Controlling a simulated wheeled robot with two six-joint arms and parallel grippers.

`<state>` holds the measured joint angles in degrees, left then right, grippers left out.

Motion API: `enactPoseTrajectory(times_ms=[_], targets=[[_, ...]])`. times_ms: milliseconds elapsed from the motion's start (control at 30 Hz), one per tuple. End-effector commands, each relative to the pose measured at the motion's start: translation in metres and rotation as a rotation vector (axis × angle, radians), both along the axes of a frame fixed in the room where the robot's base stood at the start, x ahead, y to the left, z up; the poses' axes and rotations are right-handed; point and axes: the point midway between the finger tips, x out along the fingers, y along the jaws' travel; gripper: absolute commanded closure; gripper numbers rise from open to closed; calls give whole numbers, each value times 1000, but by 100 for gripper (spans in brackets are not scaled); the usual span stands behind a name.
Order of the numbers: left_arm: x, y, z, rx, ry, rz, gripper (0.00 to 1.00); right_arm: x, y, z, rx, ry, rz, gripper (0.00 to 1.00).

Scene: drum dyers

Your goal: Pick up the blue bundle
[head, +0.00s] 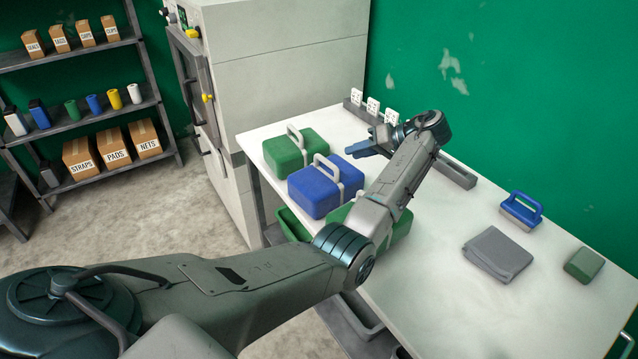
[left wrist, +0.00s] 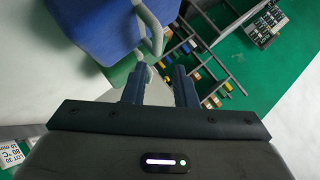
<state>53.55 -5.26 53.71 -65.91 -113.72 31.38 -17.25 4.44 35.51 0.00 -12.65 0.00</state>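The blue bundle (head: 315,195) sits on the white table near its left edge, with a pale grey strap and a raised handle (head: 328,166). It also fills the upper left of the left wrist view (left wrist: 90,28), where its handle (left wrist: 152,30) stands just beyond the fingertips. My left gripper (head: 363,146) is above the table, to the right of and behind the blue bundle, apart from it. Its two fingers (left wrist: 160,78) are spread with nothing between them. My right gripper is not in view.
A green bundle (head: 284,155) stands just behind the blue one; another (head: 402,226) is partly hidden by my left arm. A grey cloth (head: 497,254), blue-handled brush (head: 522,209) and green block (head: 583,264) lie right. White cards (head: 372,105) stand at the back. The front right tabletop is clear.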

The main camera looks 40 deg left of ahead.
Motion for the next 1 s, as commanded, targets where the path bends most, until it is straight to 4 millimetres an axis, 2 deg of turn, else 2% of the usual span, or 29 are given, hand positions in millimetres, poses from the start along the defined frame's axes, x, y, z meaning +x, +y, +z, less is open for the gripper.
enactPoseTrajectory(times_ms=[367, 567, 700, 800, 1000], targets=[[-11, 43, -25, 2, 2, 1, 75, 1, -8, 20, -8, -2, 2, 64], [-14, 55, -33, 2, 2, 1, 75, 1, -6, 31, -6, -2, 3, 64], [-17, 72, -44, 2, 4, 1, 75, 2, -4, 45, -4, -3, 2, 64], [-20, 83, -53, 2, 3, 1, 75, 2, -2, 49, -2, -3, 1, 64], [-21, 86, -58, 1, 1, 1, 75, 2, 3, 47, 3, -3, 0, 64]])
